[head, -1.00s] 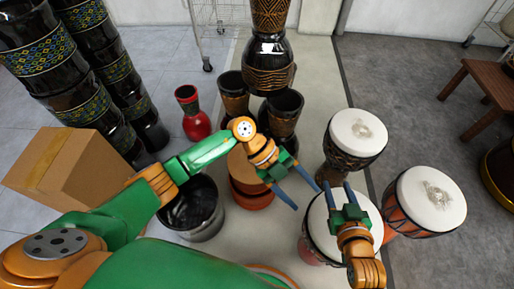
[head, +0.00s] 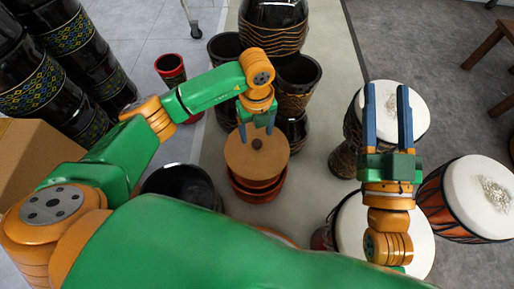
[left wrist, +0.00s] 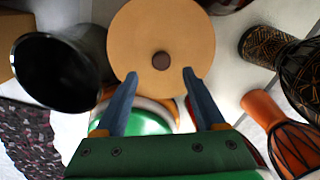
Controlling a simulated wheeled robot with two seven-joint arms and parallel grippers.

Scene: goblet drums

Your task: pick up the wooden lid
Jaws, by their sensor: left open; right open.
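The wooden lid (head: 243,162) is a round tan disc with a dark knob (head: 257,143) at its middle. It lies on top of a reddish-brown pot (head: 262,190). My left gripper (head: 257,130) points down over the lid, open, close to the knob in the head view. In the left wrist view the lid (left wrist: 140,28) and knob (left wrist: 161,61) lie just beyond the open blue fingertips (left wrist: 160,75), with the knob lined up between them. Nothing is held. My right gripper (head: 387,90) is open and empty over the drums at the right.
A black pot (head: 182,182) stands left of the lid; it also shows in the left wrist view (left wrist: 95,45). Dark goblet drums (head: 298,85) stand behind. White-topped drums (head: 482,195) stand to the right, and a cardboard box (head: 35,150) is at the left.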

